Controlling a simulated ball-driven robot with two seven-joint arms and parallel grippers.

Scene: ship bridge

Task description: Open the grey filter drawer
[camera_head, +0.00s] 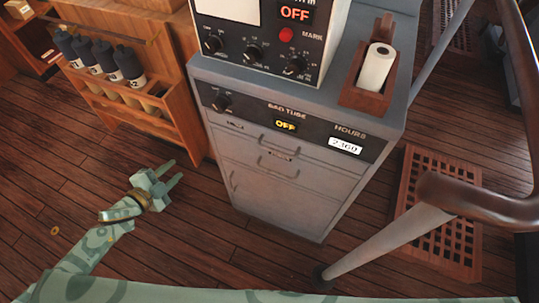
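The grey cabinet (290,205) stands upright in the middle of the view. Its front has an upper drawer (245,145) with a bar handle, and another bar handle lies just below it. Small labels sit on the front, too small to read, so I cannot tell which panel is the filter drawer. All fronts look flush and shut. A narrow vertical handle shows at the cabinet's lower left. My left gripper (177,169) is open and empty, to the left of the cabinet and apart from it, above the floor. My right gripper is not in view.
A control unit (262,62) with dials and a paper roll in a wooden holder (366,91) sit on the cabinet. A wooden rack (180,125) with dark bottles stands left. A handrail (480,205) and a wooden grating (440,245) are at right. Plank floor at left is mostly clear.

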